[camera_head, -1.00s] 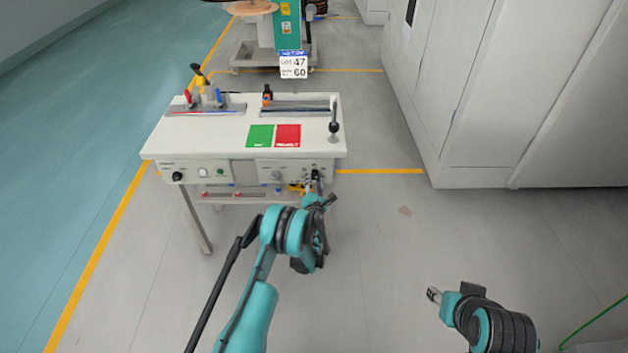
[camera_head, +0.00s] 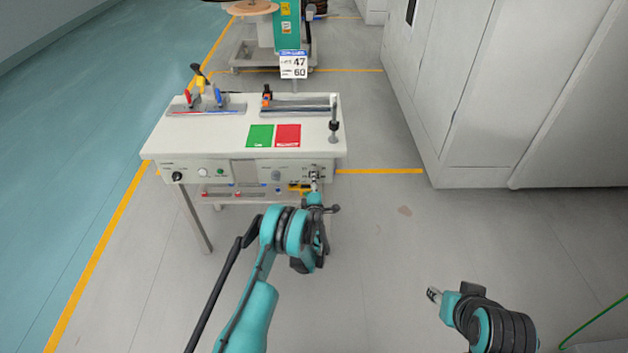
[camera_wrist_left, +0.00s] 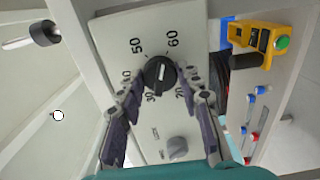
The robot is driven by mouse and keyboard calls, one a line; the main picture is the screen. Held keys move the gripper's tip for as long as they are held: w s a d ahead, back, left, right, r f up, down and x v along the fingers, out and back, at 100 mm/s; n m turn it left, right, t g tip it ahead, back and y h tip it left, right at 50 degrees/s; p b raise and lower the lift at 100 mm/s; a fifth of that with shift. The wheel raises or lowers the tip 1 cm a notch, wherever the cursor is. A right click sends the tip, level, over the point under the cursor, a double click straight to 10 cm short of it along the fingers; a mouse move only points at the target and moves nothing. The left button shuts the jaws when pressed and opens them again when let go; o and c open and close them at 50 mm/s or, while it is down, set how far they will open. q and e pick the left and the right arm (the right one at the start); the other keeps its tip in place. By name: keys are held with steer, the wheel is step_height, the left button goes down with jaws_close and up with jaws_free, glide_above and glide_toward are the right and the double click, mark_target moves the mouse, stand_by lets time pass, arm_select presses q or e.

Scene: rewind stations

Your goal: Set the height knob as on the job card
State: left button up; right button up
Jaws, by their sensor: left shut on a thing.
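The black height knob (camera_wrist_left: 160,73) sits on a white panel with a printed scale around it in the left wrist view. Its white mark lies roughly along the line toward the gap between 50 and 60; the exact reading is unclear. My left gripper (camera_wrist_left: 163,80) is shut on the knob, one finger on each side. In the head view, my left gripper (camera_head: 314,183) is at the right end of the bench front and hides the knob. The job card (camera_head: 293,64) stands behind the bench, showing 47 above 60. My right gripper (camera_head: 433,294) is away from the bench, its jaw state unclear.
The bench (camera_head: 220,140) carries a green and a red pad (camera_head: 288,135) and a black-knobbed lever (camera_head: 334,126) at right. A grey knob (camera_wrist_left: 177,148) and a yellow box with a green button (camera_wrist_left: 262,40) are near the gripper. Tall cabinets (camera_head: 480,90) stand right.

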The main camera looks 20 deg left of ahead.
arm_select(q)
steer(key=shift+m, duration=1)
steer(key=o, duration=1.2)
steer(key=shift+w, duration=0.1)
steer(key=shift+c, duration=0.2)
